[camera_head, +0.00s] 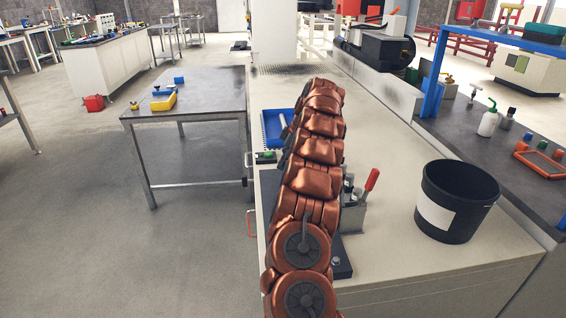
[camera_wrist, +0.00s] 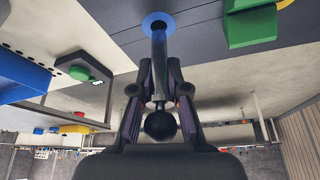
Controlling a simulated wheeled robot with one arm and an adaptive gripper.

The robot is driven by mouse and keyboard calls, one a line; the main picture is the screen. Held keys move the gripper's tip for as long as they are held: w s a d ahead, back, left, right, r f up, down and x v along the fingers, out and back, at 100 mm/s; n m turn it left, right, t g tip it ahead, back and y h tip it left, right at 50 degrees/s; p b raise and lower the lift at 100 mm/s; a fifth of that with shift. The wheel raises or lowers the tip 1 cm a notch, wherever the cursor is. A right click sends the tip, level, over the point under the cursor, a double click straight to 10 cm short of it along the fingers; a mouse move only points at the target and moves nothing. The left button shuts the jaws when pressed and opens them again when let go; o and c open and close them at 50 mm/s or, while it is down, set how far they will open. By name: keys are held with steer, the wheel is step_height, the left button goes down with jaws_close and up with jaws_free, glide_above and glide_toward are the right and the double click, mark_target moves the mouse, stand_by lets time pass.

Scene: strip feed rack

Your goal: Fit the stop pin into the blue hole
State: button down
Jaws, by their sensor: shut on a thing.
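In the wrist view my gripper (camera_wrist: 159,92) is shut on the stop pin (camera_wrist: 158,55), a grey metal shaft with a black ball knob between the fingers. The far end of the pin overlaps the blue hole (camera_wrist: 146,23), a blue ring on a dark grey plate (camera_wrist: 112,45). The pin looks in line with the ring. I cannot tell whether the tip is inside the hole or just at its mouth. In the head view my copper-coloured arm hides the gripper, the pin and the hole.
A green block (camera_wrist: 250,22) stands beside the ring in the wrist view. In the head view a red-handled clamp (camera_head: 371,181) and a black bin (camera_head: 455,200) stand right of my arm. A blue tray (camera_head: 270,128) lies to its left. Bench top around the bin is clear.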

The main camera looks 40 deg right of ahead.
steer(key=shift+f+b, duration=1.15)
steer(key=shift+f, duration=0.55)
steer(key=c, duration=1.1)
jaws_free()
steer(key=shift+r, duration=0.1)
steer(key=v, duration=0.5)
steer(key=shift+s+d+r, duration=0.15)
steer(key=shift+d+r, duration=0.05)
steer(key=shift+r, duration=0.1)
steer(key=shift+v, duration=0.8)
steer(key=shift+a+r, duration=0.1)
